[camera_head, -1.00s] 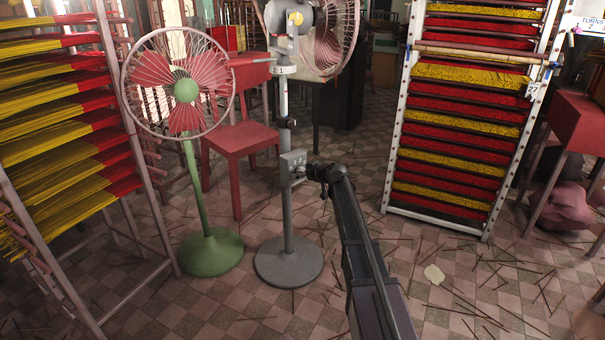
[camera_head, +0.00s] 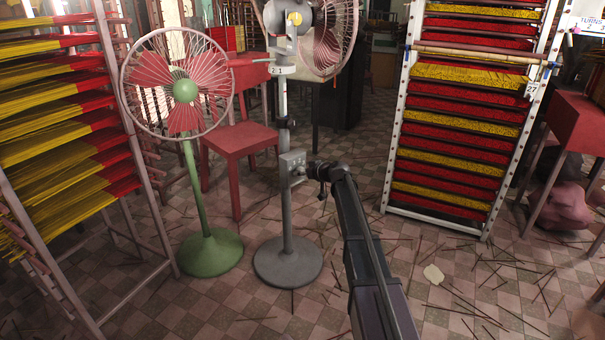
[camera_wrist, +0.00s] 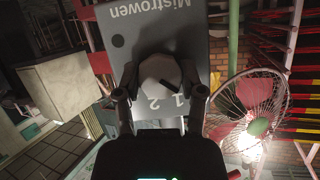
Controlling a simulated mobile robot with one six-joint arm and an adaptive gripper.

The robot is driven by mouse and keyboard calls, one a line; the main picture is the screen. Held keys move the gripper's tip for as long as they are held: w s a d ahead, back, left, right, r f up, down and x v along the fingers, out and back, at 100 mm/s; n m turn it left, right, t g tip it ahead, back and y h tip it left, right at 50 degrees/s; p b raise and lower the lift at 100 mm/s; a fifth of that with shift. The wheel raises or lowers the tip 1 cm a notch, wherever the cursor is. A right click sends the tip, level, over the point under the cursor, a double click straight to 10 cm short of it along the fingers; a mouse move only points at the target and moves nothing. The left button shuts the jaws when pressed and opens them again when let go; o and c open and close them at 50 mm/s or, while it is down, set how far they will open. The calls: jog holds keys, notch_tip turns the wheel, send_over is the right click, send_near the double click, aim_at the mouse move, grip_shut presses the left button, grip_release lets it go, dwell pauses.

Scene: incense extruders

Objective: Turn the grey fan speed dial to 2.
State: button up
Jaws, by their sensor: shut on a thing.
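The grey fan (camera_head: 287,190) stands on a round base, with a grey control box (camera_head: 288,159) on its pole. My gripper (camera_head: 310,170) reaches the box from the right. In the wrist view, the pale grey dial (camera_wrist: 158,72) sits on the box face, under the lettering "Mistrowen". My gripper (camera_wrist: 160,88) is shut on the dial, one finger on each side. A dark mark on the dial's lower right points roughly towards the printed 1. The printed 2 is left of the 1. Any other printed numbers are hidden.
A green fan (camera_head: 208,250) stands close on the left, before a red chair (camera_head: 238,142). Incense racks stand at left (camera_head: 160,225) and right (camera_head: 389,170). Loose sticks lie on the tiled floor. Another fan head shows in the wrist view (camera_wrist: 248,105).

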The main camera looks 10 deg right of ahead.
jog(key=shift+w+f+m+g+y+b, duration=0.1)
jog(key=shift+m+g+y+b, duration=0.3)
jog(key=shift+m+y, duration=0.6)
jog(key=m+y+b, duration=0.1)
jog(key=m, duration=0.1)
jog(key=shift+m, duration=0.4)
jog(key=m+y+b, duration=0.1)
jog(key=m+b, duration=0.1)
jog(key=shift+a+f+m+g+y, duration=0.1)
jog(key=shift+m+g+y, duration=0.2)
jog(key=shift+g, duration=0.1)
jog(key=shift+m+y+b, duration=0.6)
jog(key=shift+m, duration=0.4)
jog(key=o, duration=1.1)
jog(key=shift+o, duration=0.2)
